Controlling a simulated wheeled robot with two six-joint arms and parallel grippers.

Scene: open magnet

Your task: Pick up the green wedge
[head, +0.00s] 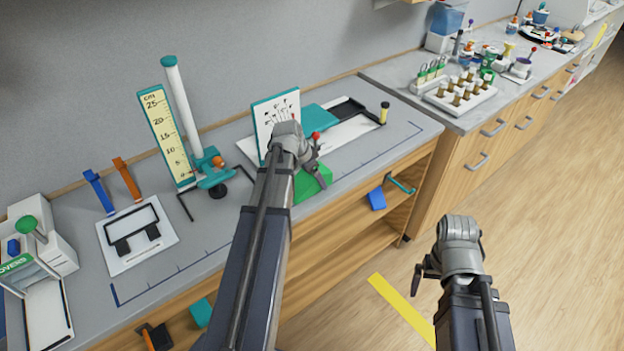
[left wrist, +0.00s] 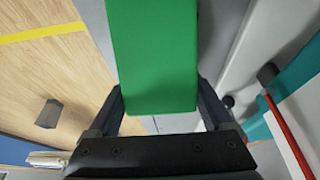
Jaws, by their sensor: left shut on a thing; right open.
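The green wedge (head: 308,187) is at the front edge of the grey bench, partly hidden behind my left gripper (head: 312,172). In the left wrist view the green wedge (left wrist: 153,55) fills the upper middle, between the two fingers of my left gripper (left wrist: 165,108). The fingers are shut on its sides. I cannot tell whether the wedge touches the bench top. My right gripper (head: 424,277) is open and empty, out over the floor to the right of the bench.
A white panel with a teal frame (head: 268,115) stands close behind the left gripper. A scale and white tube stand (head: 168,138) is to its left. A black-framed white board (head: 137,237) lies farther left. Open shelves (head: 340,253) sit below the bench top. The floor (head: 545,200) is clear at right.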

